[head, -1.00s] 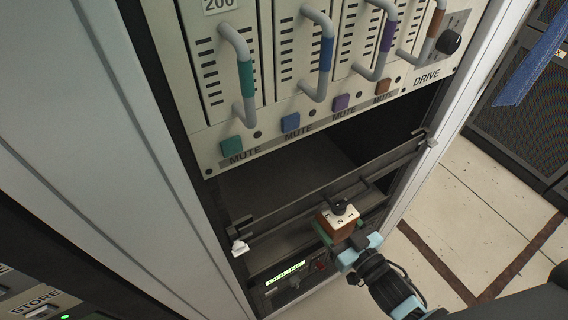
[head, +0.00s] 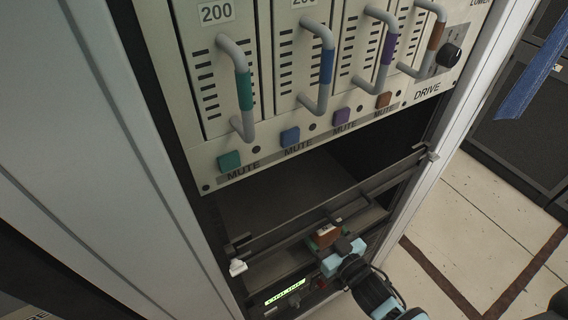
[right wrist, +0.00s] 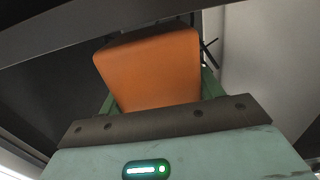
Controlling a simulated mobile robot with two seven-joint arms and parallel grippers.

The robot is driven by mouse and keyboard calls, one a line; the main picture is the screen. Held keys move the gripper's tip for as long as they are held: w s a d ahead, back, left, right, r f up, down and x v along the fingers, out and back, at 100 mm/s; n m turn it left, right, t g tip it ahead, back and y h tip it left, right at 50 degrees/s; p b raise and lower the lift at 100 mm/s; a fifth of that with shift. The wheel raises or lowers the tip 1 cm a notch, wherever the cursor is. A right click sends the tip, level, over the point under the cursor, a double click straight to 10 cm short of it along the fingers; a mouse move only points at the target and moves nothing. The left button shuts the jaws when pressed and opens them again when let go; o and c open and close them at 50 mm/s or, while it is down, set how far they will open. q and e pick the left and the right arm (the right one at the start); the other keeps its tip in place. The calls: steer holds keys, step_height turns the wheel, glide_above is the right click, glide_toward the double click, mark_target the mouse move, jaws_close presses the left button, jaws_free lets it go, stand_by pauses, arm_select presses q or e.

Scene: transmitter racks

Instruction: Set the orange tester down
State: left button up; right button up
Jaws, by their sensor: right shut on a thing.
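The orange tester (head: 326,236) is at the lower rack opening, just below the dark front rails. Only its brownish-orange side and a bit of its pale face show in the head view. In the right wrist view its flat orange side (right wrist: 150,72) fills the middle, between the green fingers. My right gripper (head: 322,243), with a light-blue body, comes from the lower right and is shut on the tester. Whether the tester touches a surface beneath it cannot be told. My left gripper is not in view.
Above is a panel with looped handles and coloured MUTE buttons (head: 290,137). A dark empty bay (head: 290,190) lies under it, crossed in front by a rail (head: 385,178). A unit with a lit green display (head: 285,291) sits below. The rack's pale post (head: 440,170) stands on the right.

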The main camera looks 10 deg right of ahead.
steer(key=shift+f, duration=0.3)
steer(key=shift+f+b, duration=0.1)
steer(key=shift+b, duration=0.25)
steer(key=o, duration=1.2)
steer(key=shift+o, duration=0.2)
steer(key=shift+r+p, duration=0.35)
steer(key=shift+r, duration=0.05)
steer(key=shift+s+d, duration=0.15)
steer(key=shift+s, duration=0.15)
steer(key=v, duration=1.1)
steer(key=shift+s+p, duration=0.2)
steer(key=shift+p, duration=0.15)
steer(key=shift+d+r, duration=0.1)
